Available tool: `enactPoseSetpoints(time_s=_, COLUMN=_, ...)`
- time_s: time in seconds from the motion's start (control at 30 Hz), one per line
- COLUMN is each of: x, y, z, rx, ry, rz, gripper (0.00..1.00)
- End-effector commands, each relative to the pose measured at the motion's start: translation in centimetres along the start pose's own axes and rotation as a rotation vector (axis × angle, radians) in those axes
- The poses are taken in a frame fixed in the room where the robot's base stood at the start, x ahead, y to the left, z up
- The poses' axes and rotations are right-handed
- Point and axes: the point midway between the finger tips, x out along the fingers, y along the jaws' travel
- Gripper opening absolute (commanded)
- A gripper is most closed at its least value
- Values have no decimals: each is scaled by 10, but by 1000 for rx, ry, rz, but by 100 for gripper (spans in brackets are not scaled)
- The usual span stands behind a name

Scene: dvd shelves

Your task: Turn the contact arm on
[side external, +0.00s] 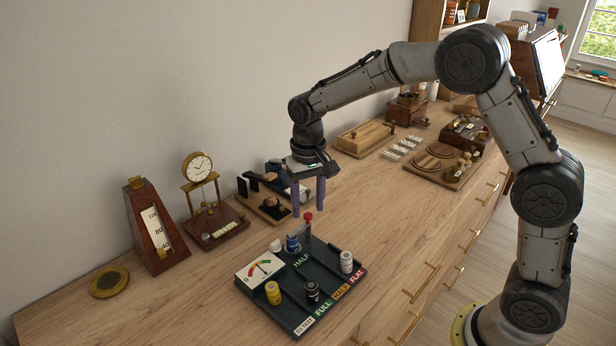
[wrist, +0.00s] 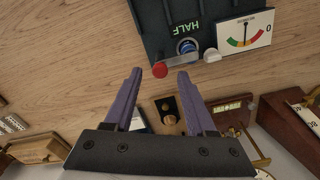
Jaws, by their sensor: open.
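A dark battery-tester board (side external: 325,282) lies on the wooden top, with a metal contact arm (side external: 306,231) at its back edge. The arm ends in a red knob (side external: 308,217). In the wrist view, the contact arm (wrist: 180,61) runs sideways beside a blue cell, with its red knob (wrist: 160,69) at the left end. My gripper (side external: 309,211) points down at the knob, its purple fingers apart and empty. In the wrist view, the knob appears between the fingertips of my gripper (wrist: 160,73); I cannot tell how far below them it is.
The board holds a gauge (side external: 261,268) with its needle near mid-scale, a blue cell (side external: 293,243) in the HALF spot, a yellow cell (side external: 273,293), a black cell (side external: 312,290) and a white cell (side external: 346,262). A clock (side external: 200,168) and metronome (side external: 155,228) stand left. The front right top is clear.

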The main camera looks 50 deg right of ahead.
Motion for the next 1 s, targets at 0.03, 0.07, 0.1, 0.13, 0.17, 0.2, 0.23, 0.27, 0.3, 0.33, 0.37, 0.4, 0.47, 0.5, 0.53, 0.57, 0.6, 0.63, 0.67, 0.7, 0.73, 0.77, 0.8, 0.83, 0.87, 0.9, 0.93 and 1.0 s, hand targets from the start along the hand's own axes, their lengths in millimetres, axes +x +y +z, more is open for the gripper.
enactPoseSetpoints(time_s=0.03, x=-10, y=-1, z=-1, rx=0, ry=6, rz=-3, gripper=56)
enactPoseSetpoints(time_s=0.07, x=-16, y=0, z=-1, rx=0, ry=6, rz=-3, gripper=56)
enactPoseSetpoints(time_s=0.1, x=-24, y=-1, z=-1, rx=0, ry=7, rz=-3, gripper=56)
enactPoseSetpoints(time_s=0.13, x=-30, y=-1, z=-1, rx=0, ry=6, rz=-3, gripper=56)
enactPoseSetpoints(time_s=0.17, x=-37, y=-1, z=-1, rx=0, ry=7, rz=-3, gripper=56)
enactPoseSetpoints(time_s=0.2, x=-47, y=-1, z=-1, rx=0, ry=8, rz=-4, gripper=56)
enactPoseSetpoints(time_s=0.23, x=-53, y=-1, z=-1, rx=0, ry=7, rz=-3, gripper=56)
enactPoseSetpoints(time_s=0.27, x=-60, y=0, z=-1, rx=0, ry=6, rz=-3, gripper=56)
enactPoseSetpoints(time_s=0.3, x=-69, y=-1, z=-1, rx=0, ry=7, rz=-4, gripper=56)
enactPoseSetpoints(time_s=0.33, x=-75, y=0, z=-1, rx=0, ry=7, rz=-3, gripper=56)
enactPoseSetpoints(time_s=0.37, x=-81, y=0, z=-1, rx=0, ry=5, rz=-3, gripper=56)
enactPoseSetpoints(time_s=0.4, x=-88, y=-1, z=-1, rx=0, ry=6, rz=-3, gripper=56)
enactPoseSetpoints(time_s=0.47, x=-98, y=0, z=-1, rx=0, ry=5, rz=-2, gripper=56)
enactPoseSetpoints(time_s=0.5, x=-104, y=0, z=-1, rx=0, ry=5, rz=-2, gripper=56)
enactPoseSetpoints(time_s=0.53, x=-108, y=0, z=-1, rx=0, ry=4, rz=-2, gripper=56)
enactPoseSetpoints(time_s=0.57, x=-112, y=0, z=0, rx=0, ry=4, rz=-2, gripper=56)
enactPoseSetpoints(time_s=0.6, x=-116, y=0, z=-1, rx=0, ry=4, rz=-2, gripper=56)
enactPoseSetpoints(time_s=0.63, x=-118, y=0, z=0, rx=0, ry=3, rz=-2, gripper=56)
enactPoseSetpoints(time_s=0.67, x=-120, y=0, z=0, rx=0, ry=3, rz=-1, gripper=56)
enactPoseSetpoints(time_s=0.7, x=-122, y=0, z=0, rx=0, ry=3, rz=-1, gripper=56)
enactPoseSetpoints(time_s=0.73, x=-123, y=0, z=0, rx=0, ry=2, rz=-1, gripper=56)
enactPoseSetpoints(time_s=0.77, x=-124, y=0, z=0, rx=0, ry=2, rz=-1, gripper=56)
enactPoseSetpoints(time_s=0.8, x=-125, y=0, z=0, rx=0, ry=1, rz=-1, gripper=56)
enactPoseSetpoints(time_s=0.83, x=-125, y=0, z=0, rx=0, ry=1, rz=-1, gripper=56)
enactPoseSetpoints(time_s=0.87, x=-125, y=0, z=0, rx=0, ry=1, rz=-1, gripper=56)
enactPoseSetpoints(time_s=0.9, x=-125, y=0, z=0, rx=0, ry=1, rz=-1, gripper=56)
enactPoseSetpoints(time_s=0.93, x=-125, y=0, z=0, rx=0, ry=1, rz=-1, gripper=56)
enactPoseSetpoints(time_s=1.0, x=-125, y=0, z=0, rx=0, ry=1, rz=-1, gripper=56)
